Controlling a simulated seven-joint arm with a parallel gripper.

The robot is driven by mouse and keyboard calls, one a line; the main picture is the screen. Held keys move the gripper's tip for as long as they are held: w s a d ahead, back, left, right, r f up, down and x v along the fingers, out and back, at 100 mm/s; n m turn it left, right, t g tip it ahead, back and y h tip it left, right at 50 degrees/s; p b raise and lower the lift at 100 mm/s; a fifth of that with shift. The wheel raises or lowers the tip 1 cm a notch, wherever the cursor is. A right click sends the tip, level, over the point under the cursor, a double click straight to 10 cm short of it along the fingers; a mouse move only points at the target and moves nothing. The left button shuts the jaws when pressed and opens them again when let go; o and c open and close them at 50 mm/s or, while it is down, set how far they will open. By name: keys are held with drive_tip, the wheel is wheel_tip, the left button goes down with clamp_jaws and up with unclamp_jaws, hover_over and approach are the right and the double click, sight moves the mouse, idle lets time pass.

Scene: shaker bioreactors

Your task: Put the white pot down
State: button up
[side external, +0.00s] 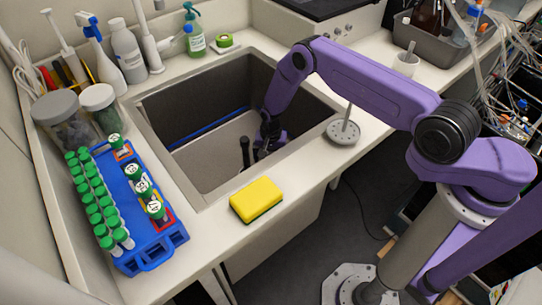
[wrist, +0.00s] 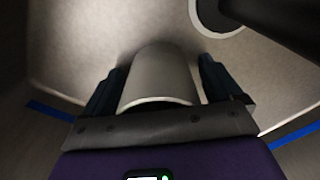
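My gripper (wrist: 162,75) reaches down inside the sink. In the wrist view a smooth pale grey-white cylinder, which looks like the white pot (wrist: 158,85), stands between its two dark fingers. The fingers lie close along both sides, and the gripper appears shut on it. In the side view my gripper (side external: 262,142) is low in the sink near the front wall. The pot cannot be made out there, hidden by the gripper and the sink wall. Whether its base touches the sink floor cannot be told.
The sink (side external: 188,102) has a bare floor on its left side. A dark object with a pale ring (wrist: 215,18) is close at the upper right of the wrist view. A yellow sponge (side external: 256,199) lies on the front counter, and a blue tube rack (side external: 150,262) stands left.

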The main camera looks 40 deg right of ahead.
drive_tip(key=shift+r, duration=0.15)
wheel_tip(320, 180, up, 12)
idle(0.7)
drive_tip(key=a+r+n, duration=0.5)
drive_tip(key=r, duration=0.5)
drive_tip(key=s+a+r+n, duration=0.2)
drive_tip(key=s+r+n, duration=0.3)
drive_tip(key=s+r, duration=0.35)
drive_tip(key=s+d+r+n, duration=0.3)
drive_tip(key=s+d+n, duration=0.1)
drive_tip(key=s, duration=0.5)
drive_tip(key=s+d+r+n, duration=0.3)
drive_tip(key=s+d, duration=0.1)
drive_tip(key=s, duration=0.4)
drive_tip(key=s+d+r+n, duration=0.3)
drive_tip(key=s+d+n, duration=0.1)
drive_tip(key=s, duration=0.5)
drive_tip(key=shift+s+n, duration=0.3)
drive_tip(key=shift+s, duration=0.05)
